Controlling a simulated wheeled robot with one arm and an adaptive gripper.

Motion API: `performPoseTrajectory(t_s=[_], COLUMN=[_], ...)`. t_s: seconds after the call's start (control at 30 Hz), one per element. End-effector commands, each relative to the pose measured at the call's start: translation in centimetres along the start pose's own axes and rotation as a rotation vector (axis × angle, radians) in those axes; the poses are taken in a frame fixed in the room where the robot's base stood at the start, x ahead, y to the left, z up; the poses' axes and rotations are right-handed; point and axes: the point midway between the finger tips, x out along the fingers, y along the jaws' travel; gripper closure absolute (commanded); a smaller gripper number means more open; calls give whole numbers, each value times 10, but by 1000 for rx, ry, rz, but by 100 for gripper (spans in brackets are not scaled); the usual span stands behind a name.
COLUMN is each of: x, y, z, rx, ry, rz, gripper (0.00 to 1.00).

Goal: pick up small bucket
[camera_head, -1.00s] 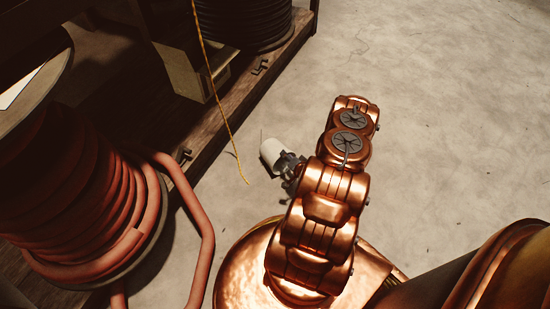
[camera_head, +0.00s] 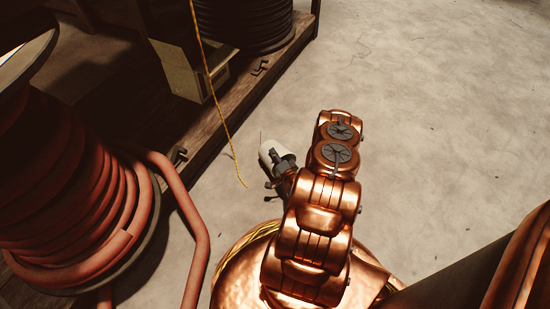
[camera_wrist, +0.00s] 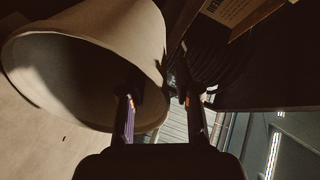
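The small bucket (camera_wrist: 90,50) is pale and tapered. In the wrist view it fills the upper left, tilted, with its wide open end toward the left. In the head view it is the white shape (camera_head: 267,150) at the end of my arm, partly covered by my gripper (camera_head: 280,168). In the wrist view my gripper (camera_wrist: 160,100) has its two fingers apart. The left finger overlaps the bucket; the right finger is beyond its edge, with a gap showing between. Contact with the bucket cannot be made out.
A reel of red hose (camera_head: 60,200) stands at the left, with a loose hose loop (camera_head: 195,225) beside it. A wooden rack edge (camera_head: 235,85) carries a black hose coil (camera_head: 245,22). A yellow cord (camera_head: 212,80) hangs near the bucket. The floor at right is clear.

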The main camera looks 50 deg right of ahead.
Motion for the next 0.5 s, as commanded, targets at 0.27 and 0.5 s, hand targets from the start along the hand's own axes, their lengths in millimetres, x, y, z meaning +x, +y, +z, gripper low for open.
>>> performPoseTrajectory(t_s=[0.27,0.5], x=[31,32], y=[-1,-2], z=[1,1], rx=[-3,-1], ry=[1,1], rz=[-4,-2], gripper=[68,68])
